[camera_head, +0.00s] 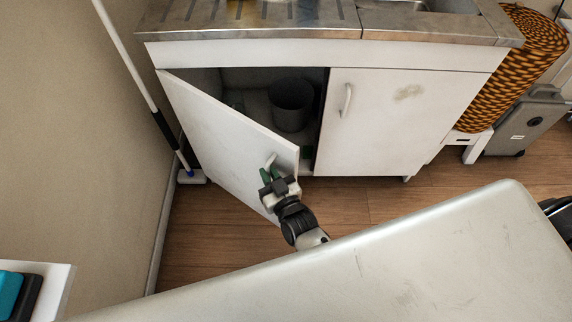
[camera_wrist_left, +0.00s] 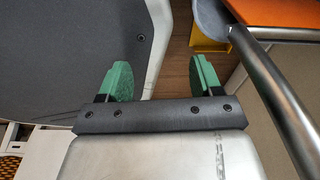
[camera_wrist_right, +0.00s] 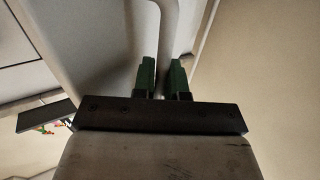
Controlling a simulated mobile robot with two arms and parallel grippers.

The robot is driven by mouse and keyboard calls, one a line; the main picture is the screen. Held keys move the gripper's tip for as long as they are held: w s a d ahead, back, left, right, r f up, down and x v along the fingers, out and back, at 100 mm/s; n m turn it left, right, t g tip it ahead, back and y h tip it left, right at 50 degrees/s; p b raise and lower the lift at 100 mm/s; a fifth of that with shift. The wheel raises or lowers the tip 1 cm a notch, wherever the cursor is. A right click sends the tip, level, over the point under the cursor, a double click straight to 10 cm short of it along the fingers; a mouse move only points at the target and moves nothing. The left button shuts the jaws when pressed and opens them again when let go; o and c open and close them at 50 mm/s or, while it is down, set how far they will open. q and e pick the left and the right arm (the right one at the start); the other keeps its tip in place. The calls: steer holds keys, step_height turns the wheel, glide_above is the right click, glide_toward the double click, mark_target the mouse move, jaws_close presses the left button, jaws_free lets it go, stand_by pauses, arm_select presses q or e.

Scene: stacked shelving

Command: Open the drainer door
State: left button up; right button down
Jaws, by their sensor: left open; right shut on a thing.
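The drainer cabinet's left door (camera_head: 228,136) is white and stands partly open, swung out to the front with its hinge side at the left. My right gripper (camera_head: 268,176) is at the door's free edge, shut on the white door handle (camera_head: 271,160). In the right wrist view the handle (camera_wrist_right: 168,40) runs down between the green fingers of my right gripper (camera_wrist_right: 164,80). The right door (camera_head: 385,125) is closed, with its own handle (camera_head: 347,101). My left gripper (camera_wrist_left: 160,82) is open and empty, with its green fingers wide apart. It is not in the head view.
A dark bin (camera_head: 291,106) stands inside the cabinet. A mop (camera_head: 190,176) leans by the wall left of the door. My own pale body fills the front. A woven orange roll (camera_head: 515,65) and a grey case (camera_head: 520,122) stand at the right.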

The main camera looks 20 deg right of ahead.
arm_select(q)
steer(key=shift+s+a, duration=0.1)
steer(key=shift+a, duration=0.1)
arm_select(e)
steer(key=shift+s+a+r+h, duration=0.1)
steer(key=shift+s+a+h, duration=0.2)
steer(key=shift+a, duration=0.35)
steer(key=c, duration=1.5)
jaws_free()
arm_select(q)
steer(key=shift+s+a+r+p, duration=0.1)
steer(key=shift+s+r+p, duration=0.05)
steer(key=shift+s+p, duration=0.3)
arm_select(e)
steer(key=s, duration=0.3)
steer(key=s+d, duration=0.1)
steer(key=s, duration=0.6)
steer(key=shift+s+d, duration=0.3)
steer(key=shift+c, duration=0.3)
